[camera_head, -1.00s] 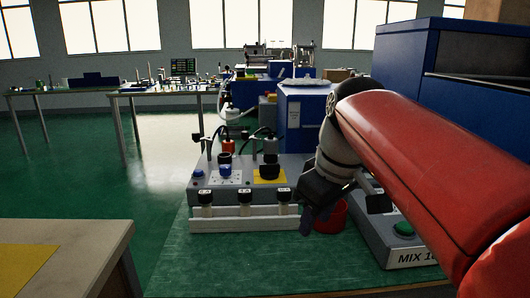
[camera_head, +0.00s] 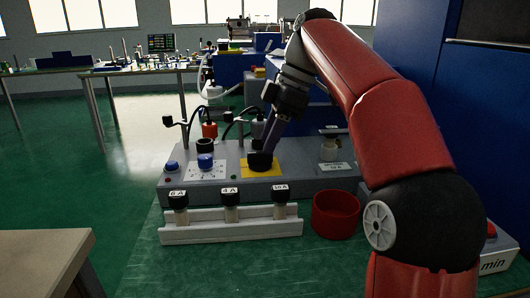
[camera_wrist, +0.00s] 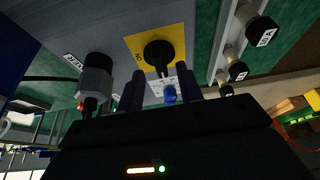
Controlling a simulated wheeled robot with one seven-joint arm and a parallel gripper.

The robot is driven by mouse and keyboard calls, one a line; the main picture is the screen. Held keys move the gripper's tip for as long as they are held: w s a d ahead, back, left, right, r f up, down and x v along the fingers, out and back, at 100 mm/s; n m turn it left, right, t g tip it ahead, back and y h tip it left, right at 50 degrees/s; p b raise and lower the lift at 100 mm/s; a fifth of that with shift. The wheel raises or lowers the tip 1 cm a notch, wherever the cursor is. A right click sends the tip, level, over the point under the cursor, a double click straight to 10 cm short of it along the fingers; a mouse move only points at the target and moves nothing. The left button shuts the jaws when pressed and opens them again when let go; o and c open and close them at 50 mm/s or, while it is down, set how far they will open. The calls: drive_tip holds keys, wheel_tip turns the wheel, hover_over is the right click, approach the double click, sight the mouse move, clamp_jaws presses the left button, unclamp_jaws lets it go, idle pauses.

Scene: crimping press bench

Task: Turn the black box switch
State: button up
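The black switch (camera_head: 260,163) is a round dark knob on a yellow plate (camera_head: 291,160) on top of the grey control box (camera_head: 225,189). My gripper (camera_head: 268,143) points down at it from above, with its fingertips very close to the knob. In the wrist view the black switch (camera_wrist: 158,50) lies ahead of the gap between my two fingers (camera_wrist: 161,90). The fingers are apart and nothing is held between them. I cannot tell whether they touch the knob.
A blue knob (camera_head: 205,161) on a white plate stands left of the switch. A white rack (camera_head: 232,231) with several labelled black-capped parts is in front. A red bin (camera_head: 335,214) stands right of the rack. A grey fitting (camera_wrist: 97,72) shows beside my gripper.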

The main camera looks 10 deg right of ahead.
sight(260, 159)
drive_tip(key=shift+x, duration=1.35)
clamp_jaws()
